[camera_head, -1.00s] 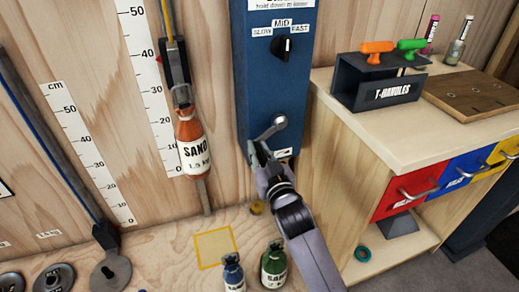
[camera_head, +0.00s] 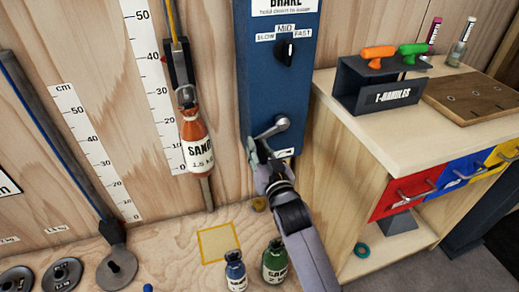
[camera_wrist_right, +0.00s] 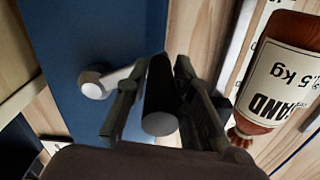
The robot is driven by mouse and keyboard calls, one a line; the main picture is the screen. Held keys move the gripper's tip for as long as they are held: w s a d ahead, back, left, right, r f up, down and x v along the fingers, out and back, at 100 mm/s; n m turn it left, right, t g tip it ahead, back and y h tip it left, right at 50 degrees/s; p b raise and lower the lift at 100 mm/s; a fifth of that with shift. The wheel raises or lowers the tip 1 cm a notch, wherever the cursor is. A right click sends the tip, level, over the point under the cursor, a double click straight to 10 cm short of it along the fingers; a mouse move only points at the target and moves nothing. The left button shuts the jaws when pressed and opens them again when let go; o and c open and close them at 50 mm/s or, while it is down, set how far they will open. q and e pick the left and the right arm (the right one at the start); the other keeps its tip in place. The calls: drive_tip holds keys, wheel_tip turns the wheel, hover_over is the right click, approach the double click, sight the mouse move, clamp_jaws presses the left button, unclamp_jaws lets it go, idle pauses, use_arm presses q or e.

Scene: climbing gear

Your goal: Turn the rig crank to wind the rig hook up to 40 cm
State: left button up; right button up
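The rig crank (camera_head: 281,123) has a light metal arm on the blue rig box (camera_head: 270,90). It also shows in the right wrist view (camera_wrist_right: 95,84). My right gripper (camera_head: 258,153) is at the crank's lower left end. In the right wrist view its fingers lie on both sides of the dark crank handle (camera_wrist_right: 160,105), apparently closed on it. The rig hook (camera_head: 186,97) hangs left of the box, beside the white cm scale (camera_head: 155,80). An orange sand bag (camera_head: 196,145) labelled 1.5 kg hangs from it, slightly tilted. My left gripper is not in view.
A speed knob (camera_head: 285,51) sits above the crank. A wooden bench (camera_head: 400,130) with T-handles and coloured drawers stands right. A blue sand bag (camera_head: 235,272) and a green one (camera_head: 274,262) stand below, near a yellow floor square (camera_head: 217,243). Metal discs lie at lower left.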

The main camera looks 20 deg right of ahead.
drive_tip(key=o, duration=0.3)
drive_tip(key=shift+o, duration=0.2)
drive_tip(key=shift+s+f, duration=0.1)
drive_tip(key=shift+s, duration=0.15)
drive_tip(key=s, duration=1.1)
drive_tip(key=shift+s+d, duration=0.2)
drive_tip(key=shift+s, duration=0.05)
